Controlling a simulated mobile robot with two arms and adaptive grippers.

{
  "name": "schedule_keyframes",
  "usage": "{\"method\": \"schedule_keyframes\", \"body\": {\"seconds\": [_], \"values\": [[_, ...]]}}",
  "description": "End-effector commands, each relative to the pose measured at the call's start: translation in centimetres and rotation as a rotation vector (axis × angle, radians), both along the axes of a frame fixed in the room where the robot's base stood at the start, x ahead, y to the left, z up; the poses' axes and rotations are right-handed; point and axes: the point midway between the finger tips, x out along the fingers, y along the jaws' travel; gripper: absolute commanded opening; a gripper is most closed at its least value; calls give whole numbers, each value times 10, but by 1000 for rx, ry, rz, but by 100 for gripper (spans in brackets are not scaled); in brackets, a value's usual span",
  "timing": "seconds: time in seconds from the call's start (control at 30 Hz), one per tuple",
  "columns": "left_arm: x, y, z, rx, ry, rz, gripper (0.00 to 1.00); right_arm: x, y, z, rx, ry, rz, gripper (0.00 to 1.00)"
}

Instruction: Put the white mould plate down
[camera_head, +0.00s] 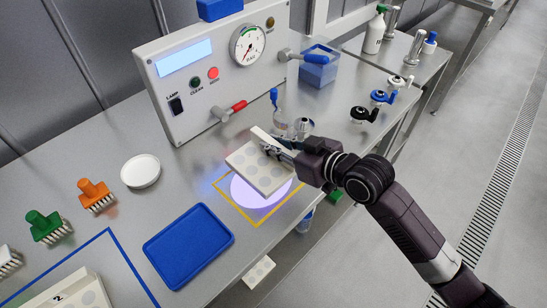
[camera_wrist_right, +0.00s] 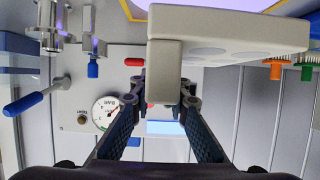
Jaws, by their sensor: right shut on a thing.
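The white mould plate (camera_head: 258,168), with round shallow marks, is in my right gripper (camera_head: 277,149) in the head view. It is tilted over the glowing round light (camera_head: 262,200) inside a yellow square outline (camera_head: 257,224). It covers part of both; I cannot tell how far above the table it is. In the right wrist view the plate (camera_wrist_right: 232,30) spans the top centre, with the right gripper (camera_wrist_right: 166,95) shut on its raised edge part. The glowing light shows beyond it. My left gripper is not in view.
A blue tray (camera_head: 188,245) lies left of the outline. A control box with a gauge (camera_head: 248,46) stands behind; its red-handled valve (camera_head: 229,111) sticks out. A white dish and brushes are left.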

Motion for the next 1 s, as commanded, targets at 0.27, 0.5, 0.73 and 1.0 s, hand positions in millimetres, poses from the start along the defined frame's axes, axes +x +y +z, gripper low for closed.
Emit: {"method": "schedule_keyframes", "body": {"seconds": [0.27, 0.5, 0.73, 1.0], "values": [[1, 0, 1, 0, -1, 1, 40, 0, 0, -29, 2, 1, 0, 0], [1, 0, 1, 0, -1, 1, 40, 0, 1, -52, 4, -3, 1, 0], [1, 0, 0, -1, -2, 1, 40, 1, 1, -52, 4, -3, 1, 0], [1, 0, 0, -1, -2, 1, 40, 0, 0, -55, 1, -1, 0, 33]]}}
